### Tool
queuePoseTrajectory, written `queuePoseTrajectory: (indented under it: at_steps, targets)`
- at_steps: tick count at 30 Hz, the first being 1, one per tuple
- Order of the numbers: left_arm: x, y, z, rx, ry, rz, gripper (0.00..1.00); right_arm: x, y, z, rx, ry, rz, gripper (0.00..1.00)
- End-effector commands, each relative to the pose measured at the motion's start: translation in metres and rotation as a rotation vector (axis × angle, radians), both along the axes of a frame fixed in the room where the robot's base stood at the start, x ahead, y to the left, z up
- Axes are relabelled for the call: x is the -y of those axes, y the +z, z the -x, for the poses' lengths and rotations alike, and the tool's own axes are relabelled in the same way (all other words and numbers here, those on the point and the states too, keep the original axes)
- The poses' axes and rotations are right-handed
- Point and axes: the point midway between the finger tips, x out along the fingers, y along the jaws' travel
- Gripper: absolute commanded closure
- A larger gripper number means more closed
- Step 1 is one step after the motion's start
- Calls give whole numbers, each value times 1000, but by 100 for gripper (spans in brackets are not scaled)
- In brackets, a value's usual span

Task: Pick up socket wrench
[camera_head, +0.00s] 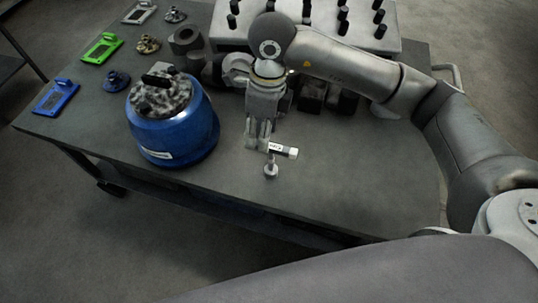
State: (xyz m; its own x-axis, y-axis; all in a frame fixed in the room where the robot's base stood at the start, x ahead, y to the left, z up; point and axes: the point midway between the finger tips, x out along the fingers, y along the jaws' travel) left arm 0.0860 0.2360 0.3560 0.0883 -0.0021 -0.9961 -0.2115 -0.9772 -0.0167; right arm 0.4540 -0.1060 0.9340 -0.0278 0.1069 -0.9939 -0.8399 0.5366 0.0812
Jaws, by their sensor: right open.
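The socket wrench (284,151) is a small light metal tool with a dark-marked white label, near the front of the grey table. A round socket-like end (270,170) shows just below it. My right gripper (258,143) points down directly beside the wrench's left end, its fingers at or very near it. The gripper is open; whether a finger touches the wrench I cannot tell. The far side of the fingers is hidden. My left gripper is not in view.
A blue drum-like part (178,138) stands left of the gripper. Blue, green and grey holders with small parts lie at the far left. A pale rack (225,42) with black pegs is at the back. The table's right front (370,185) is clear.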

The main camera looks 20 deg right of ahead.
Motion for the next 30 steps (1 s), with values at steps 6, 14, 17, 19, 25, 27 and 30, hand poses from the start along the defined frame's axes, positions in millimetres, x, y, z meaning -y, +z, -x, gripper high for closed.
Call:
queuePoseTrajectory:
  at_steps: [6, 14, 17, 19, 25, 27, 30]
  targets:
    - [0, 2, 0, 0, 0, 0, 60, 27, -8, -9, 22, -25, 113, 57]
    - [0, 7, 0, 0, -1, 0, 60, 26, -45, -9, 23, -25, 110, 57]
    - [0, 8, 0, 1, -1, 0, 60, 26, -52, -9, 23, -24, 110, 57]
    - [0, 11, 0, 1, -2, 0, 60, 27, -57, -9, 22, -23, 110, 57]
    - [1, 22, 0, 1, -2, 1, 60, 27, -87, -8, 21, -22, 108, 57]
    - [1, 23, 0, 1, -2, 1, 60, 27, -96, -8, 21, -23, 108, 57]
    - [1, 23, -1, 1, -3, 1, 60, 26, -102, -9, 24, -23, 107, 57]
